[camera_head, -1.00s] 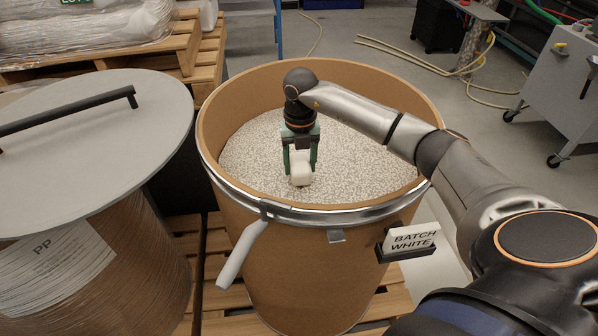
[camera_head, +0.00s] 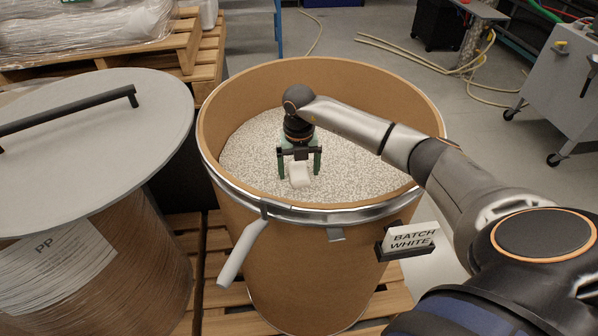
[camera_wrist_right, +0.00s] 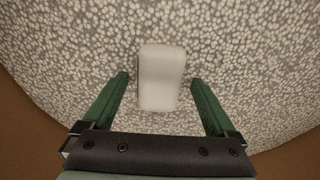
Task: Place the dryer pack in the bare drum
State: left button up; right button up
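The dryer pack (camera_head: 299,174) is a small white block lying on the pale pellets inside the open brown drum (camera_head: 290,250), which carries a "BATCH WHITE" card. My right gripper (camera_head: 300,174) is inside that drum with its green fingers spread on either side of the pack. In the right wrist view the pack (camera_wrist_right: 161,78) lies between and slightly beyond the fingertips, with a gap to each finger of the gripper (camera_wrist_right: 160,80). The gripper is open and not touching it. My left gripper is not in view.
A drum on the left has a grey lid (camera_head: 95,150) with a black handle and a "PP" label. The "BATCH WHITE" card (camera_head: 412,238) hangs on the open drum's front right. Wooden pallets (camera_head: 200,60) with wrapped sacks stand behind. A grey cart (camera_head: 560,85) is at right.

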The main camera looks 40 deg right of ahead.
aim_at(299, 171)
notch_tip(299, 171, up, 12)
jog(key=shift+r+b, duration=0.2)
jog(key=shift+b, duration=0.15)
